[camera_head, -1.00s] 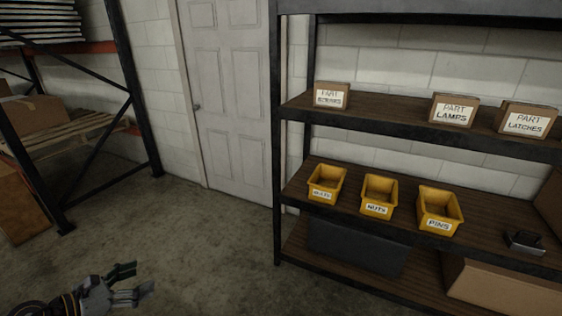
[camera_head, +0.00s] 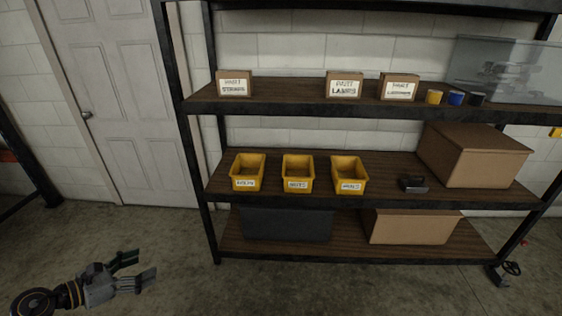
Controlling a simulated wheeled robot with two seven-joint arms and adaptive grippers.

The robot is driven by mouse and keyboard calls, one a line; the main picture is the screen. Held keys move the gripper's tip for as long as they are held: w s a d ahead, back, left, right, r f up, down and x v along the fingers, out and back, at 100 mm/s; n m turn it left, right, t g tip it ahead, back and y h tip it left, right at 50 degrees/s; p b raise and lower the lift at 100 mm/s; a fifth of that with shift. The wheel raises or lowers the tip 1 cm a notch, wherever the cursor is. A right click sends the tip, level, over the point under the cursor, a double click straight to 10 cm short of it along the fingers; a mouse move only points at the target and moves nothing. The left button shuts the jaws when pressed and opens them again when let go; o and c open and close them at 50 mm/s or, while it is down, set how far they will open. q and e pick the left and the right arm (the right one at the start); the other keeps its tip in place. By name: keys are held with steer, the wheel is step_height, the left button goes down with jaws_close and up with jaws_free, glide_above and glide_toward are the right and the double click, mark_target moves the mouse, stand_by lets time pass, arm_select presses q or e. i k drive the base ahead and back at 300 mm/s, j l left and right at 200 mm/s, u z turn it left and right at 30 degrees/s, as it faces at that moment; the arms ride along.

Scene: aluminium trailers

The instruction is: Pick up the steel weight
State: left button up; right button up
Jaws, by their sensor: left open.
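A small dark metal block with a raised handle-like part, which looks like the steel weight (camera_head: 413,184), sits on the middle shelf. It is right of the yellow bins and left of a large cardboard box. My left gripper (camera_head: 139,270) is at the lower left, over the floor, with its fingers apart and nothing between them. It is well apart from the shelf and the weight. My right gripper is not in view.
Three yellow bins (camera_head: 298,185) stand on the middle shelf (camera_head: 385,190). A cardboard box (camera_head: 475,155) is right of the weight. Above are labelled boxes (camera_head: 343,86), small rolls and a clear bin (camera_head: 510,72). The floor (camera_head: 340,290) in front is clear.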

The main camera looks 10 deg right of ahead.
mark_target(409, 185)
steer(key=z, duration=1.35)
